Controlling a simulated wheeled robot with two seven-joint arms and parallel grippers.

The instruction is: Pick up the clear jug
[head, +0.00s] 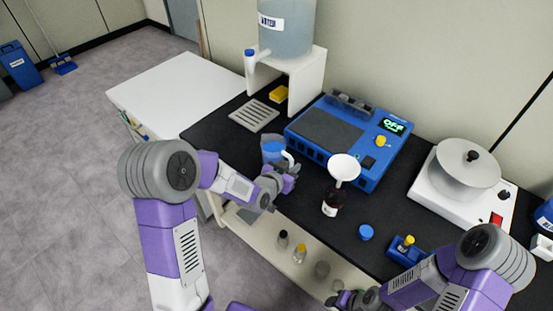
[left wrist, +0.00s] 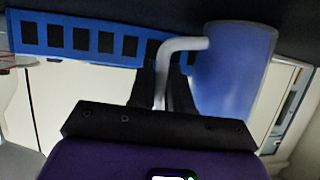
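The clear jug (head: 273,151), bluish and see-through with a pale handle, is on the black bench top in front of the blue machine. My left gripper (head: 287,180) is at its handle side and partly hides it. In the left wrist view the jug (left wrist: 232,75) is right of centre. Its handle runs down between the two dark fingers (left wrist: 163,90), which are close together on either side of it. My right gripper (head: 348,299) is low at the bottom of the head view; its fingers are too small to judge.
A blue machine (head: 335,139) stands behind the jug. A white funnel sits in a dark bottle (head: 332,203) to its right. A water tank (head: 286,28) stands on a white stand at the back. A drain grate (head: 254,116) lies left. Small bottles stand on the lower shelf.

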